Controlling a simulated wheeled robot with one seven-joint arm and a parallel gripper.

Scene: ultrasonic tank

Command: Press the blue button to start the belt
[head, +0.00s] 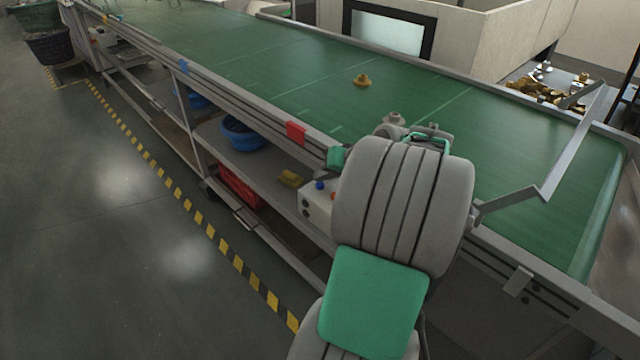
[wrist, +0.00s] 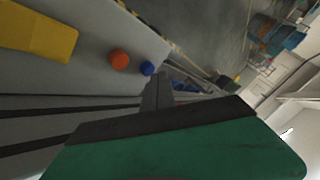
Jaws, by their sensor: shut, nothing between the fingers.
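The grey control box (head: 314,210) stands at the side of the belt, partly hidden behind my arm in the head view. The blue button (head: 320,185) is on its top, left of an orange-red button. In the wrist view the blue button (wrist: 147,68) sits near the box's edge, just right of the orange-red button (wrist: 119,59). My gripper (wrist: 158,78) shows in the wrist view as dark closed fingers with nothing in them. Their tips appear just below and right of the blue button; whether they touch it I cannot tell. My arm hides the fingers in the head view.
A small brass-coloured part (head: 361,81) lies on the green belt (head: 300,70). A red tag (head: 296,133) hangs on the belt's side rail. A blue bowl (head: 245,135) and a red crate (head: 238,186) are below. The floor left of the striped line is clear.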

